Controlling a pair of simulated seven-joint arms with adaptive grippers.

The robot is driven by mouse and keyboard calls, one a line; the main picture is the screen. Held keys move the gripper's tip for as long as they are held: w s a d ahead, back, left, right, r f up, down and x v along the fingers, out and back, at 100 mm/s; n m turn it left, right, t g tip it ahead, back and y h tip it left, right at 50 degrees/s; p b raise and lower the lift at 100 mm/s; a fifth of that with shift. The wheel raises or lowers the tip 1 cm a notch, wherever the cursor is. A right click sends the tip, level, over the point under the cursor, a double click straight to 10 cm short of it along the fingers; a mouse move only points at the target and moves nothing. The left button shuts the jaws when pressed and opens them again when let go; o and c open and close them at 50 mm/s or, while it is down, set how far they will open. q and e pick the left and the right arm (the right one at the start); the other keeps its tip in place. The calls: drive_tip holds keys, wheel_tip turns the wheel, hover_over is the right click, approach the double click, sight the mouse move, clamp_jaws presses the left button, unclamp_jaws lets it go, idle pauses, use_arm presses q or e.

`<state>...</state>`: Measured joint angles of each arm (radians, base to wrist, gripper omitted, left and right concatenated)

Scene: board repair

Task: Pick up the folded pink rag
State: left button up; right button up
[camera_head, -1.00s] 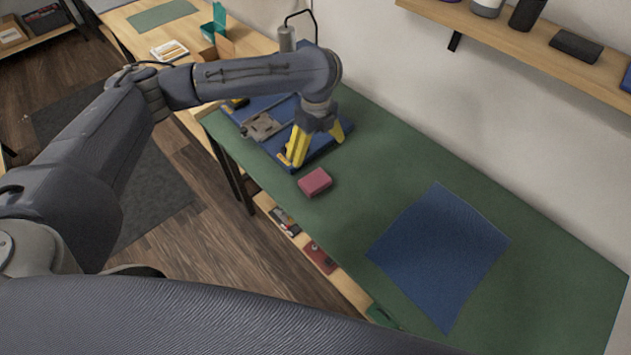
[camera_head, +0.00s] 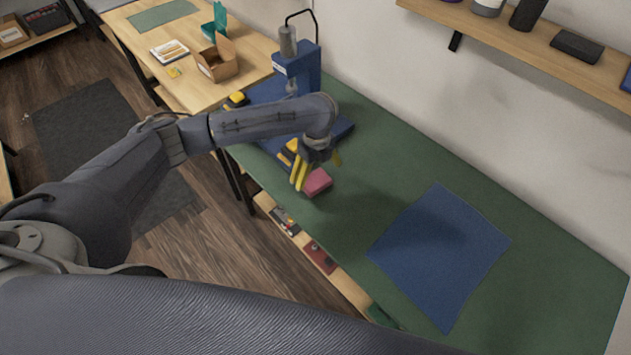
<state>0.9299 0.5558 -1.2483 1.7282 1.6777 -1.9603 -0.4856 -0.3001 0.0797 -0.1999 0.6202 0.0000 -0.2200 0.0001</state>
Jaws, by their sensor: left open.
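The folded pink rag (camera_head: 319,182) lies on the green mat near the front edge of the workbench. My left gripper (camera_head: 303,188) has yellow fingers and is open. Its fingertips are right at the rag's left and upper side, pointing down, and hide part of it. I cannot tell whether they touch the rag. My right gripper is not in the view.
A blue machine (camera_head: 297,68) on a blue base stands behind the gripper. A blue cloth (camera_head: 440,255) lies flat on the green mat (camera_head: 540,262) to the right. A wall shelf (camera_head: 480,30) is at upper right. The mat between rag and cloth is clear.

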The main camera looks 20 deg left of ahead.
sight(315, 179)
use_arm(q)
drive_tip(key=shift+s+a+f, duration=0.1)
drive_tip(key=shift+f, duration=2.15)
drive_tip(key=shift+c, duration=0.4)
drive_tip(key=c, duration=0.8)
